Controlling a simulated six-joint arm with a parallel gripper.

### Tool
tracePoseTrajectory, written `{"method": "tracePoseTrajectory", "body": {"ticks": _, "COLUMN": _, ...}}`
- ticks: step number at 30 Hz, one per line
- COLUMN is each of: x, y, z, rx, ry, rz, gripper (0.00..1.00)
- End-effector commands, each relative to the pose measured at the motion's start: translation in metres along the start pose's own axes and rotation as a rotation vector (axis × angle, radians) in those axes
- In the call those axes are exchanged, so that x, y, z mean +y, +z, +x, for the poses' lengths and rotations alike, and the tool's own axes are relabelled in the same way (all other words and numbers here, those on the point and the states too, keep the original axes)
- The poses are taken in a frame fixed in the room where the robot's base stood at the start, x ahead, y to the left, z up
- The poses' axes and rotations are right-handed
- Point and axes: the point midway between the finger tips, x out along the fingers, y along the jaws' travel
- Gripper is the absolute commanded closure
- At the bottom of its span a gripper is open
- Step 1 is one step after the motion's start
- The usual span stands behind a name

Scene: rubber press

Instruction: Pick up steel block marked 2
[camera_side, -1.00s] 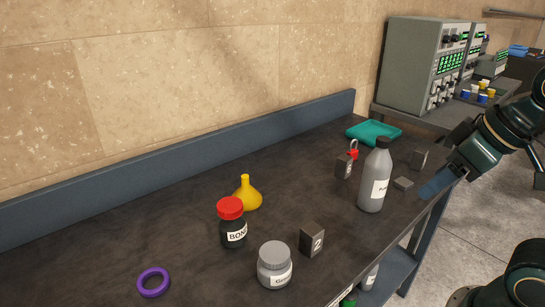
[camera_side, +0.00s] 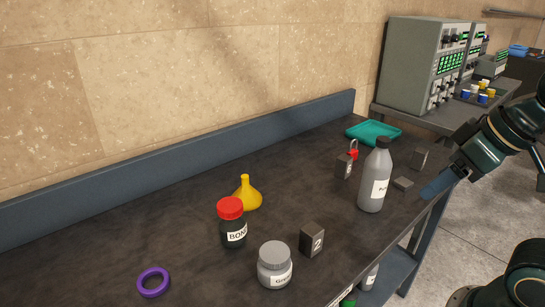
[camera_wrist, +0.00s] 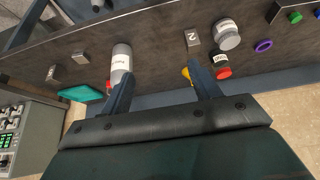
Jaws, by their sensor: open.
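The steel block marked 2 (camera_side: 312,241) stands upright on the dark bench near its front edge, just right of the grey-lidded jar. It also shows in the wrist view (camera_wrist: 192,40), top centre, beyond the fingers. My gripper (camera_side: 438,188) is at the right end of the bench, well to the right of the block and apart from it. In the wrist view my gripper (camera_wrist: 164,88) has its two blue fingers spread wide with nothing between them.
A grey bottle (camera_side: 374,180) stands between my gripper and the block. A grey jar (camera_side: 275,266), red-capped bottle (camera_side: 232,232), yellow funnel (camera_side: 247,195), purple ring (camera_side: 153,283) and teal tray (camera_side: 374,132) are on the bench.

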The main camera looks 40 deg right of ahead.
Motion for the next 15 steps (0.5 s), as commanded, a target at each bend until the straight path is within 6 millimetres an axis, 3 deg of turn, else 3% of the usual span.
{"method": "tracePoseTrajectory", "body": {"ticks": 8, "x": -0.001, "y": -0.002, "z": 0.001, "rx": -0.006, "ry": -0.002, "rz": -0.018, "gripper": 0.38}}
{"method": "tracePoseTrajectory", "body": {"ticks": 15, "x": -0.005, "y": -0.020, "z": 0.006, "rx": -0.054, "ry": -0.016, "rz": -0.161, "gripper": 0.38}}
